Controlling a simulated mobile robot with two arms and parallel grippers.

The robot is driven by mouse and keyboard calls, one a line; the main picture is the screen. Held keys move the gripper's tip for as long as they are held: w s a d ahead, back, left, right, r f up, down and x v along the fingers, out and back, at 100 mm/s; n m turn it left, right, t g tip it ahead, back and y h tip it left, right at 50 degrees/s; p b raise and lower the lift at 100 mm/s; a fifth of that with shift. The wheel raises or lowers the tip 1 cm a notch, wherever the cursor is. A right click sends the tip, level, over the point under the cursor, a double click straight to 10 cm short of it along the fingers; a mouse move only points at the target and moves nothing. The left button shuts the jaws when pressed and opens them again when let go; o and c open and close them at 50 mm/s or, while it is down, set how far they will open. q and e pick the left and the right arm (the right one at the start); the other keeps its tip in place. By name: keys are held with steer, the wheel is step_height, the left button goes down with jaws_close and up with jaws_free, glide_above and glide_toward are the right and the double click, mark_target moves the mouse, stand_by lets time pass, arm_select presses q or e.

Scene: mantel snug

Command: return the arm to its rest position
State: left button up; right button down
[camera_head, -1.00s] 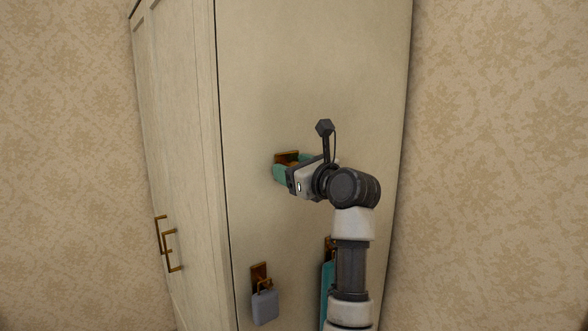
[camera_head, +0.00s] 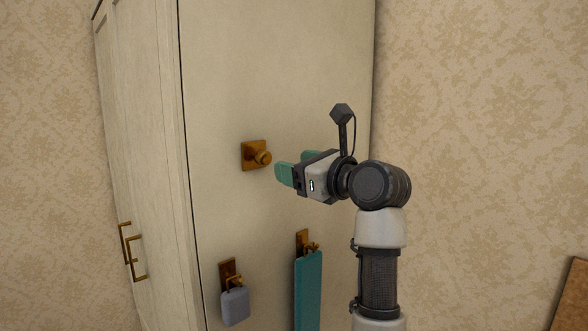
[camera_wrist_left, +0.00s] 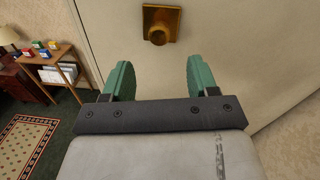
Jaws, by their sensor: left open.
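My left gripper (camera_head: 296,166) is open and empty, with green fingers apart, just right of a brass knob (camera_head: 257,155) on the cabinet's side panel. It does not touch the knob. In the left wrist view the fingers (camera_wrist_left: 157,80) stand apart with nothing between them, and the knob (camera_wrist_left: 160,25) is beyond them at the top. My left arm comes up from the bottom right of the head view. My right gripper does not show.
The tall cream cabinet (camera_head: 215,75) fills the middle. A grey-blue tag (camera_head: 235,305) and a teal strip (camera_head: 308,290) hang on brass hooks below the knob. The wrist view shows a wooden shelf (camera_wrist_left: 50,62) with small coloured boxes, and a patterned rug (camera_wrist_left: 25,142).

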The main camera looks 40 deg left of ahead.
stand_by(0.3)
